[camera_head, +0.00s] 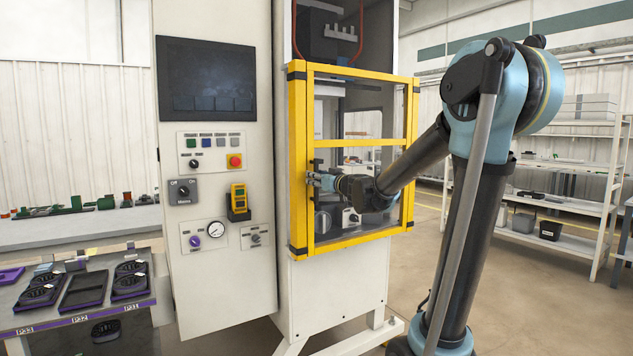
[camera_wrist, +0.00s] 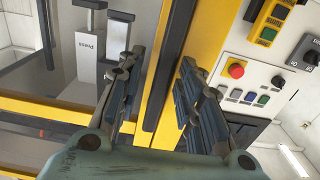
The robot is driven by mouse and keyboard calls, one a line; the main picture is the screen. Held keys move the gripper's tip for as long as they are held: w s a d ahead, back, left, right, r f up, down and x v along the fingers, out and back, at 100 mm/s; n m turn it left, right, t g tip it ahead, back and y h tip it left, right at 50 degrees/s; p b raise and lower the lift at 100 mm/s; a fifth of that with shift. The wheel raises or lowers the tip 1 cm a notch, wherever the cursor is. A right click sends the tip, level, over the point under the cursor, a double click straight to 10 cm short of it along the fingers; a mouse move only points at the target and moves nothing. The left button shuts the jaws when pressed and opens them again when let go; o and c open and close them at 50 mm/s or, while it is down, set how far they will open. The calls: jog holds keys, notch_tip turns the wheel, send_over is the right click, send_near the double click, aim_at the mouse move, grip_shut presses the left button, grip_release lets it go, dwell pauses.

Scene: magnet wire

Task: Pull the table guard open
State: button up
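The table guard (camera_head: 361,143) is a yellow-framed clear panel on the front of the machine. Its frame lies close to the yellow post at its left, and it looks closed. A dark upright bar, seemingly its handle (camera_wrist: 170,60), runs along the yellow frame in the wrist view. My gripper (camera_head: 316,181) is at the guard's left edge, about mid-height. In the wrist view my gripper (camera_wrist: 156,70) has its fingers apart, with the bar and yellow frame seen between them. A gap shows on both sides of the bar. Whether a finger touches it cannot be told.
The control panel (camera_head: 212,255) stands just left of the guard, with a red button (camera_head: 235,161) and knobs. A bench with trays (camera_head: 80,293) is at far left. Shelves (camera_head: 559,203) stand at right. Open floor lies in front of the guard's right side.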

jog(key=shift+w+a, duration=0.2)
jog(key=shift+w, duration=0.1)
grip_shut()
jog(key=shift+s, duration=0.15)
